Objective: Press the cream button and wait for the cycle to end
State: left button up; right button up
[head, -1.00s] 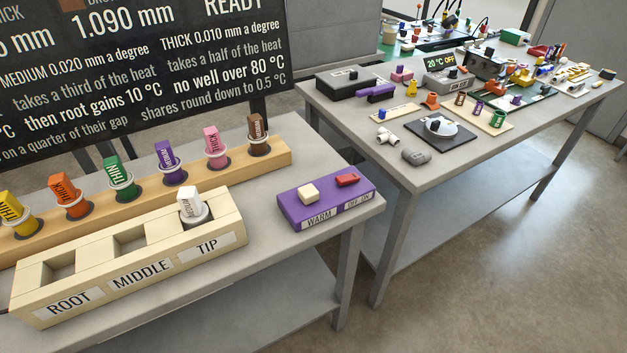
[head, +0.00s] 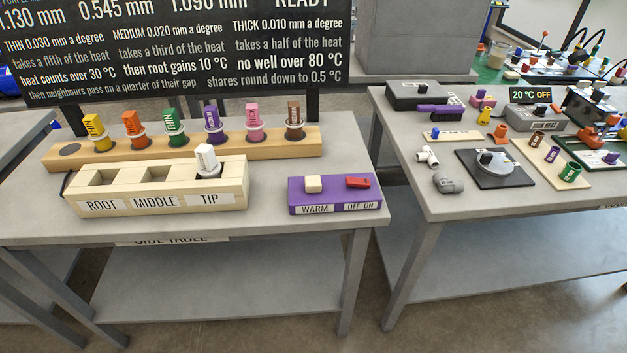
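The cream button (head: 313,184) sits on the left part of the top of a purple box (head: 334,200), above a label reading WARM. A red switch (head: 358,182) sits to its right, above a label reading OFF ON. The box stands at the right end of the side table. A cream block (head: 160,189) with wells labelled ROOT, MIDDLE and TIP is left of it. A white-topped piece (head: 207,160) stands in the TIP well; the ROOT and MIDDLE wells look empty. Neither of my grippers is in view, and nothing touches the button.
A wooden rack (head: 340,143) behind holds several coloured pieces; its leftmost hole is empty. A dark board (head: 180,45) with text stands behind it. A second table (head: 450,209), crowded with parts, is at right, across a narrow gap. A display (head: 529,95) there reads 20 °C OFF.

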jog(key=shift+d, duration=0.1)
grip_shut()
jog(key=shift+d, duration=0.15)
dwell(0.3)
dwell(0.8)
